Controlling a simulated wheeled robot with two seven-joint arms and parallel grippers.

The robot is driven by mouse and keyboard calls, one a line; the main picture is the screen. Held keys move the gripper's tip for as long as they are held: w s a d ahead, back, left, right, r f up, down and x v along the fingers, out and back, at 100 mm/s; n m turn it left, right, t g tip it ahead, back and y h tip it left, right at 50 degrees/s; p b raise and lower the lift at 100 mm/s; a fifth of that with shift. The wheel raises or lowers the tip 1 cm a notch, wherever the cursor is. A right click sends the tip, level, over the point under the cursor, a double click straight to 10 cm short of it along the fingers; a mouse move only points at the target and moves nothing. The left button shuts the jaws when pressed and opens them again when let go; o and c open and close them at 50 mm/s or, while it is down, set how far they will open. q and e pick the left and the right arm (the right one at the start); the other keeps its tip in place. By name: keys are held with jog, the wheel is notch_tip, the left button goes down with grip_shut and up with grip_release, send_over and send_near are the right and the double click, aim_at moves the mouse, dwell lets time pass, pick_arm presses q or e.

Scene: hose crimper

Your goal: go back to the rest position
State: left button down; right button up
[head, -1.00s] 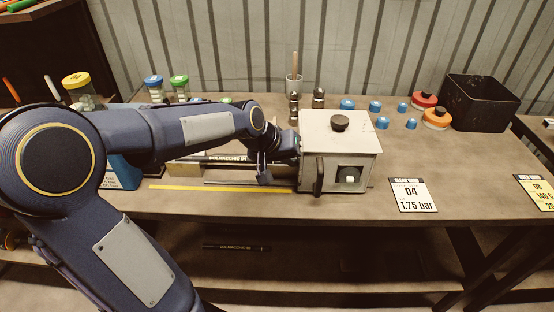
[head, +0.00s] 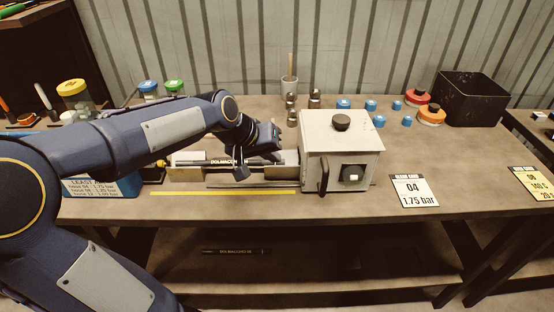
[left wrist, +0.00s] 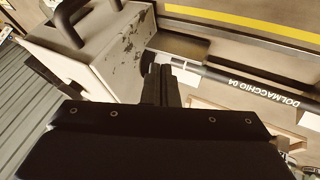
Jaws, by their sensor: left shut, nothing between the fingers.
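My left gripper (head: 272,150) hangs above the bench, just left of the grey crimper box (head: 341,142) and over the fixture there. In the left wrist view its two dark fingers (left wrist: 160,82) are together with nothing between them. A black hose or rod marked DOLMACCHIO 04 (head: 222,161) lies in the fixture behind and below the gripper. It also shows in the left wrist view (left wrist: 262,88), running toward the crimper's side (left wrist: 115,45). My arm hides part of the fixture. My right gripper is not in view.
A yellow strip (head: 225,193) lies along the front of the bench. A card reading 04, 1.75 bar (head: 414,191) lies right of the crimper. Blue caps (head: 370,106), orange-red discs (head: 431,115) and a black bin (head: 472,98) stand behind.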

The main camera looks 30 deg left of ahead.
pick_arm(q)
jog(key=v, duration=0.6)
jog(key=s+d+f+m, duration=0.1)
jog(key=s+d+f, duration=0.2)
jog(key=s, duration=0.3)
jog(key=s+d+f+m, duration=0.1)
jog(key=s+d+f, duration=0.1)
jog(key=s, duration=0.4)
jog(key=s+d+f+m+g+h+p, duration=0.1)
jog(key=s+d+f, duration=0.2)
jog(key=s+d, duration=0.1)
jog(key=shift+s+d+f, duration=0.2)
jog(key=shift+s+f, duration=0.15)
jog(key=shift+s, duration=0.55)
